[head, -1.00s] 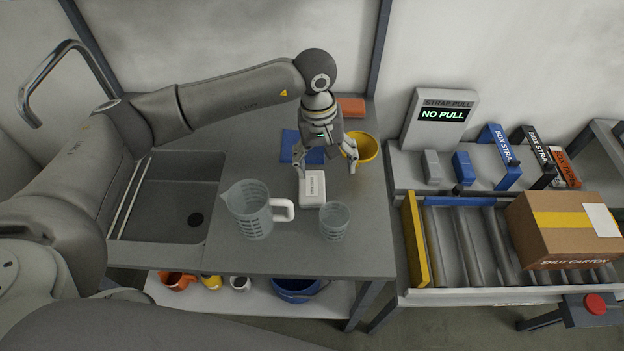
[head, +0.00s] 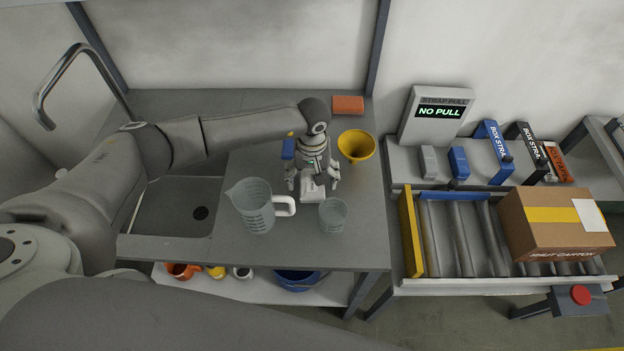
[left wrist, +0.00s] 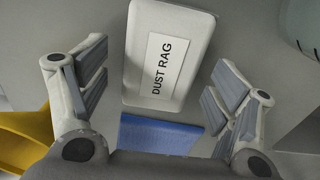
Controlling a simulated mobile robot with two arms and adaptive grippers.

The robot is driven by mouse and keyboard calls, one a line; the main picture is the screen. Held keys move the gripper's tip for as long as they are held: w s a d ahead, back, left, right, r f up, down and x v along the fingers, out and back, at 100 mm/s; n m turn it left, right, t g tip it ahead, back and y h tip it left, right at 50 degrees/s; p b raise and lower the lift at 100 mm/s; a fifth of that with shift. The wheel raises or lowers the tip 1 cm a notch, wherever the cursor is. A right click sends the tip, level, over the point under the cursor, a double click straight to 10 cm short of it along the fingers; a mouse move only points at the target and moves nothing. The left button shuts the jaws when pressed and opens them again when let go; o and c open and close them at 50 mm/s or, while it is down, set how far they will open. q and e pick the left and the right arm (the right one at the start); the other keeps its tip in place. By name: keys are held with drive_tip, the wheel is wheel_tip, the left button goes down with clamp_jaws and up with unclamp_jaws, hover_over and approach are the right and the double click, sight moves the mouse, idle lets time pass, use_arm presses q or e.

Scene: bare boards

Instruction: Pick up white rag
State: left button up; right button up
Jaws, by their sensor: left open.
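The white rag (head: 313,195) is a folded white block on the grey worktop, between the pitcher and the yellow funnel. In the left wrist view it is a white rounded pad (left wrist: 145,25) with a label reading DUST RAG. My left gripper (head: 313,186) is open above the rag, pointing down, with a finger to each side of it. In the left wrist view the rag lies ahead of and between the spread fingers (left wrist: 160,88), with no contact visible. The gripper partly hides the rag in the head view. My right gripper does not show.
A clear measuring pitcher (head: 254,208) and a clear beaker (head: 333,217) stand close in front of the rag. A yellow funnel (head: 356,145), a blue cloth (head: 288,148) and an orange block (head: 348,104) lie behind. A sink (head: 165,205) is left; a roller conveyor with a carton (head: 555,222) is right.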

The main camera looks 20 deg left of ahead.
sight(312, 180)
use_arm(q)
drive_tip(key=shift+f, duration=0.25)
drive_tip(key=c, duration=1)
drive_tip(key=shift+w+r, duration=0.1)
drive_tip(key=shift+c, duration=0.2)
drive_tip(key=shift+r+b, duration=0.3)
drive_tip(key=shift+r, duration=0.1)
wheel_tip(312, 180, up, 8)
drive_tip(key=b, duration=0.3)
drive_tip(key=shift+r, duration=0.55)
